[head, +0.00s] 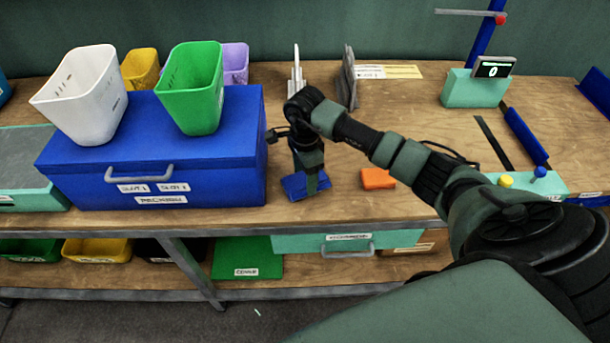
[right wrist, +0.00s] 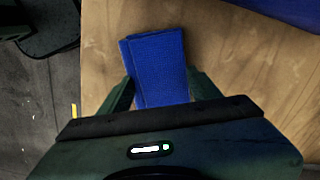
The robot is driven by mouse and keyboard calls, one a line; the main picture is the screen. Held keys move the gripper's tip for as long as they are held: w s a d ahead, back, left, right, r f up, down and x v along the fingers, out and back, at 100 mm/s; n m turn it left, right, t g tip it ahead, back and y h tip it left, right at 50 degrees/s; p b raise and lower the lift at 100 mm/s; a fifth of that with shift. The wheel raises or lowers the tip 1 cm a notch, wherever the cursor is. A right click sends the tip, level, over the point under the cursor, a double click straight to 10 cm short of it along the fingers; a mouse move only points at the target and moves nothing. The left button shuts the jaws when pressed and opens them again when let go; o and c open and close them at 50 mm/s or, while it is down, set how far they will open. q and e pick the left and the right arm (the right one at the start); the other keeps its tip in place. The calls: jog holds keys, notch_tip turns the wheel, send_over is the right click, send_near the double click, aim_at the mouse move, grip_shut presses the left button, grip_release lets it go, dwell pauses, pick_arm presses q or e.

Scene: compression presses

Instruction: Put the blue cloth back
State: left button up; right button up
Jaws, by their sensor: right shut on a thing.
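The blue cloth (head: 296,187) is a small folded piece at the front of the wooden table, just right of the blue box. It also shows in the right wrist view (right wrist: 158,62), between the fingers. My right gripper (head: 310,180) points down on the cloth and is shut on it; its fingers (right wrist: 158,95) flank the cloth's near part. I cannot tell whether the cloth touches the table. An orange cloth-like block (head: 377,178) lies to the right, apart from the gripper. My left gripper is not in view.
A blue box (head: 215,165) with a handle stands left of the gripper, with a white bin (head: 82,95) and a green bin (head: 190,90) on it. Upright holders (head: 347,78) stand behind. A teal scale (head: 474,89) is at back right. Bare table lies around the orange block.

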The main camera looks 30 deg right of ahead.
aim_at(305, 180)
jog(key=o, duration=1.3)
jog(key=shift+f, duration=0.1)
jog(key=shift+r, duration=0.5)
notch_tip(305, 180, up, 11)
jog(key=shift+r+b, duration=0.2)
jog(key=shift+b, duration=0.95)
